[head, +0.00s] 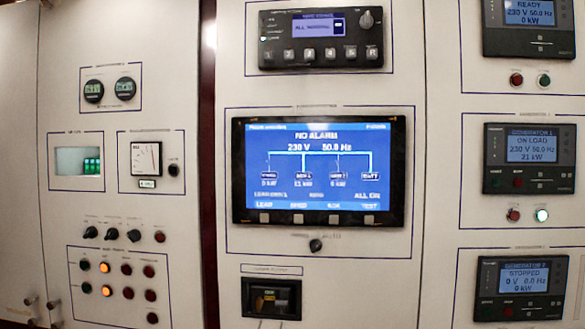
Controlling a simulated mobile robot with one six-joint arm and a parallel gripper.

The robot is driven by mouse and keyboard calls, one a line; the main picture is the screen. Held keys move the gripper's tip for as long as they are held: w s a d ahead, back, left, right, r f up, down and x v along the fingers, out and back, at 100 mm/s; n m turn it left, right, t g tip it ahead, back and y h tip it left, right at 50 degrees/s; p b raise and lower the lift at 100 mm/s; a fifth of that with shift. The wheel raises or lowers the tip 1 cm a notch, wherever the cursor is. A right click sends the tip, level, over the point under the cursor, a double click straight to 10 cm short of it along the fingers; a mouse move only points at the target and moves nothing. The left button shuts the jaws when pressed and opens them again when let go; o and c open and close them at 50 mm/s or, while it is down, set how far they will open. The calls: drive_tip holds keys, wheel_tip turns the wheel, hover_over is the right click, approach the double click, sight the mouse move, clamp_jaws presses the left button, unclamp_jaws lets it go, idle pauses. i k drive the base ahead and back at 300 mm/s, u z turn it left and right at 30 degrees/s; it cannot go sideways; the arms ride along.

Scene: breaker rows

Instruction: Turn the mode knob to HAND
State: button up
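Several rotary knobs are in the head view, and their labels are too blurred to tell which one is the mode knob or where HAND is. One black knob (316,245) sits just below the large screen. Another round knob (367,19) is at the top right of the upper control unit. A row of black knobs (112,233) is on the left panel, under the meter. A single dark knob (173,170) is right of the meter. My gripper is not in view, and nothing touches the knobs.
The large blue screen (318,170) reads NO ALARM. Generator displays (530,158) line the right panel. Lit and dark buttons (126,269) fill the lower left panel. Small grey protruding parts (52,304) are at the bottom left. A dark gap (208,150) separates the panels.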

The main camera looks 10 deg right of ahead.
sight(316, 245)
drive_tip(key=z, duration=0.05)
drive_tip(key=k, duration=1.05)
drive_tip(key=u, duration=1.25)
drive_tip(key=i, duration=1.85)
drive_tip(key=z, duration=1.15)
